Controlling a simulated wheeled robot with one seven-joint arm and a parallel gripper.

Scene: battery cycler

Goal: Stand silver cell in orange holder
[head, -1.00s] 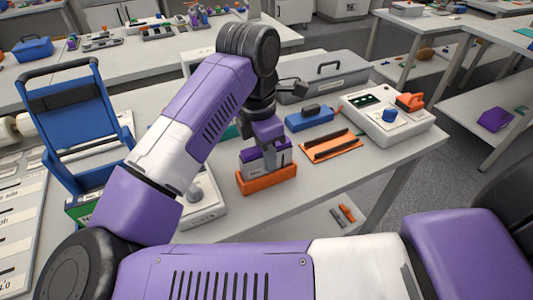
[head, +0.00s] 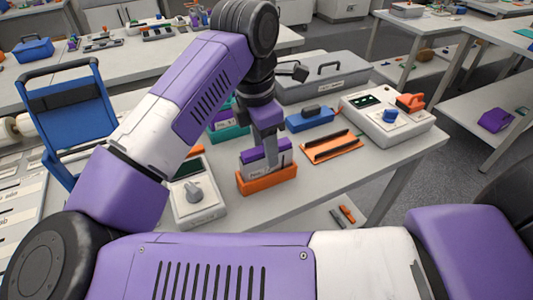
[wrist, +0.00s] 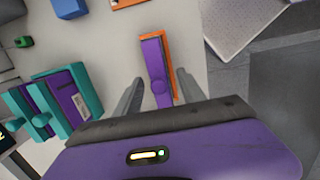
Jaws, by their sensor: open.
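The silver cell (head: 254,170) has a pale labelled body and a purple top. It stands upright in the orange holder (head: 267,186) on the near bench. In the wrist view, the cell's purple top (wrist: 155,66) shows from above, with the orange holder's edge (wrist: 169,50) beside it. My gripper (head: 270,158) is above the holder, pointing down. Its fingers are open, one on each side of the cell's top, with visible gaps in the wrist view (wrist: 160,80). The cell's lower part is hidden inside the holder.
A grey device with a knob (head: 196,204) stands left of the holder. A teal holder (head: 230,132) is behind my arm. An orange tray (head: 332,147), a blue box (head: 309,120) and a white instrument (head: 388,122) stand to the right.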

